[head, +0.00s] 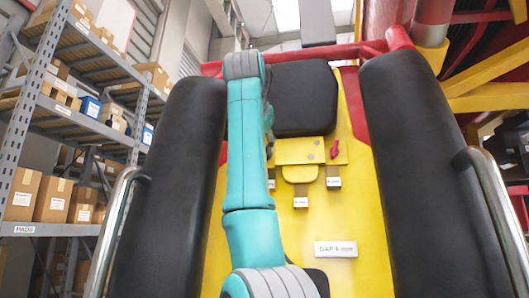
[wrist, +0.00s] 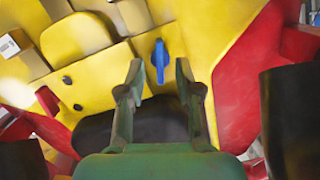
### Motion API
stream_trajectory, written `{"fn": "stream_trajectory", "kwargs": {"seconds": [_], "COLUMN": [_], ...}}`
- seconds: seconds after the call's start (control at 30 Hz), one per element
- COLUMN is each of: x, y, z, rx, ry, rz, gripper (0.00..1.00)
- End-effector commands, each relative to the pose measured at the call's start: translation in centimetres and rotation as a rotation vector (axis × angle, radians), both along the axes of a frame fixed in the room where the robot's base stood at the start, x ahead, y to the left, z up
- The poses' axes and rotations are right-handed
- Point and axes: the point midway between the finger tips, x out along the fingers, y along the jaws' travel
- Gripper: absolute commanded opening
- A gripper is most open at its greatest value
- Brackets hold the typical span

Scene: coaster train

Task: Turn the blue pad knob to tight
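The blue pad knob (wrist: 160,61) shows in the wrist view on a yellow panel (wrist: 90,63). It looks like a narrow upright bar. My gripper (wrist: 159,72) is open, with its two green fingers apart and nothing between them. The fingertips point toward the panel, and the knob appears just beyond the gap between them. I cannot tell the exact distance, and no contact shows. In the head view my teal arm covers the middle left, and neither my gripper nor the blue knob shows there.
In the head view a red knob (head: 334,150) sits on the yellow seat back (head: 322,223), near small white tags. Black padded bars (head: 426,170) flank the seat on both sides, with metal handles outside them. Shelves of boxes (head: 53,199) stand at left.

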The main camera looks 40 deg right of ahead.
Motion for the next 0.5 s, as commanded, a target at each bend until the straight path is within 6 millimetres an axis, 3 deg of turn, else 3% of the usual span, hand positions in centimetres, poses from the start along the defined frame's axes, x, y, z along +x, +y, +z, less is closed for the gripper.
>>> {"fn": "stream_trajectory", "kwargs": {"seconds": [0.2,0.5], "x": [1.4,1.6], "y": [-1.6,-1.9], "z": [-0.8,-1.0], "rx": [0.000,-0.001], "ry": [0.000,-0.001], "rz": [-0.001,0.001], "gripper": [0.34,0.34]}}
